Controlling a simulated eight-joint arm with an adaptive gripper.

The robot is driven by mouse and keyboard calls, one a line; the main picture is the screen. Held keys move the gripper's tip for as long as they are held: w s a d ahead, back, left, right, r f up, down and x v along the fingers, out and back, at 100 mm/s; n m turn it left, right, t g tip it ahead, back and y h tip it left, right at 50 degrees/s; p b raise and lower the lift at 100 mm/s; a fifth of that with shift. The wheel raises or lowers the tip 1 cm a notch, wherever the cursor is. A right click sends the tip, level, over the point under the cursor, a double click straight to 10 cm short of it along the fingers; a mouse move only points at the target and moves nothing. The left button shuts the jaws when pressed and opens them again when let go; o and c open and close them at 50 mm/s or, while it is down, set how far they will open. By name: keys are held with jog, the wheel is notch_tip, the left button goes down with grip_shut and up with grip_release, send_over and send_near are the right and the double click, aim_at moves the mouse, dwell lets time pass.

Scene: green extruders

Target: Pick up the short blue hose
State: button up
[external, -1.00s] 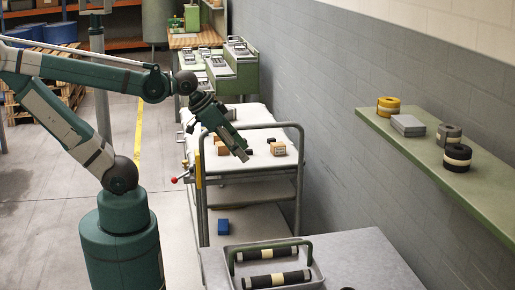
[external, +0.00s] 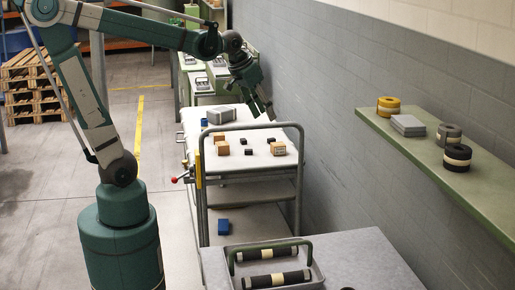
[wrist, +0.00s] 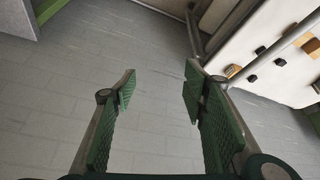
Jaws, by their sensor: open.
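I cannot make out a short blue hose for sure in either view. A small blue piece (external: 204,122) sits at the left of the cart's top, and a blue block (external: 223,226) sits on its lower shelf; both look more like blocks than hoses. My gripper (external: 262,112) is open and empty, pointing down near the far right of the cart top. In the wrist view my gripper (wrist: 160,90) shows two green pads wide apart, with only grey wall or floor between them.
The cart (external: 248,175) has a tall rail at its near end and holds wooden blocks (external: 278,148), small black blocks and a grey box (external: 221,116). A tray (external: 310,268) of black rolls stands on the near table. A green shelf (external: 478,190) holds tape rolls at right.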

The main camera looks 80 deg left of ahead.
jog(key=w+a+f+n+g+p, duration=0.1)
jog(key=w+a+n+g+p, duration=0.15)
jog(key=a, duration=1.75)
jog(key=w+a+f+n+g+p, duration=0.15)
jog(key=w+a+n, duration=0.25)
jog(key=a, duration=1.5)
jog(key=s+a+f+n+p, duration=0.1)
jog(key=s+a+f, duration=0.25)
jog(key=a, duration=0.65)
jog(key=s+a+f+n+p, duration=0.1)
jog(key=s+a+f+n, duration=0.2)
jog(key=a, duration=0.7)
jog(key=s+a+f+n+p, duration=0.1)
jog(key=s+a+f, duration=0.5)
jog(key=s+a, duration=0.1)
jog(key=s+a+f+n+g+h, duration=0.1)
jog(key=s+a+f, duration=0.4)
jog(key=s+a, duration=0.3)
jog(key=a, duration=0.2)
jog(key=shift+s+a+f+h+p, duration=0.25)
jog(key=shift+a+f+h+p, duration=0.05)
jog(key=shift+f+p, duration=0.1)
jog(key=shift+f, duration=1.25)
